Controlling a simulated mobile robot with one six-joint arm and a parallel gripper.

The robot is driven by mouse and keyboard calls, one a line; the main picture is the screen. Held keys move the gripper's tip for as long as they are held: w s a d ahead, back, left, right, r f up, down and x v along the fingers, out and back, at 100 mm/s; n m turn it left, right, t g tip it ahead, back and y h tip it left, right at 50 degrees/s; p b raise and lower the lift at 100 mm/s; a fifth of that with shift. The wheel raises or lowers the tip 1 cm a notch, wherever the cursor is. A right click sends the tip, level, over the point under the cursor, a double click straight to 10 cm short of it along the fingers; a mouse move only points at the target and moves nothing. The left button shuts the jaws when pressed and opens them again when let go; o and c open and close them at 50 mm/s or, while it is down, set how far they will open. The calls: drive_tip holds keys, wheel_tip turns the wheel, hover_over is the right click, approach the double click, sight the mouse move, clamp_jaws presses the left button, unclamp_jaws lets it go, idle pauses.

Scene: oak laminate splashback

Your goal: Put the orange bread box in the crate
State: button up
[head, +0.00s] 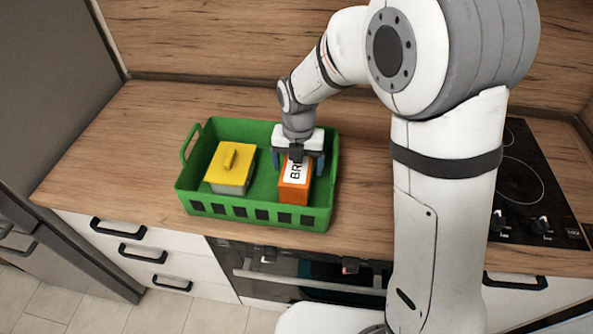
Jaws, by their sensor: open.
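The orange bread box (293,191) with a white label lettered "BR..." is inside the green crate (238,213), in its right part. My gripper (297,163) is over the far part of the bread box, with its blue fingers apart on either side of it. The gripper is open. The far end of the box and part of its label are hidden by the gripper. I cannot tell whether the fingers touch the box.
A grey container with a yellow lid (230,166) sits in the left part of the crate. The crate stands on a wooden counter (110,150). A black cooktop (530,185) lies to the right, behind my arm. The counter left of the crate is clear.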

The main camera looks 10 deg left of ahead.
wheel_tip(320, 180, up, 9)
drive_tip(key=shift+f+b, duration=0.1)
drive_tip(key=shift+b, duration=0.4)
drive_tip(key=shift+d, duration=0.1)
drive_tip(key=s+d+r+m+t, duration=0.1)
drive_tip(key=s+d+r+m, duration=0.15)
drive_tip(key=d+m, duration=0.55)
drive_tip(key=s+d+r+m+t, duration=0.15)
drive_tip(key=s+d+m, duration=0.35)
drive_tip(key=m, duration=0.5)
drive_tip(key=s+d+m, duration=0.8)
drive_tip(key=d+m, duration=0.1)
drive_tip(key=m, duration=0.9)
drive_tip(key=shift+s+d+t, duration=0.25)
drive_tip(key=shift+s+t, duration=0.05)
drive_tip(key=shift+t, duration=0.05)
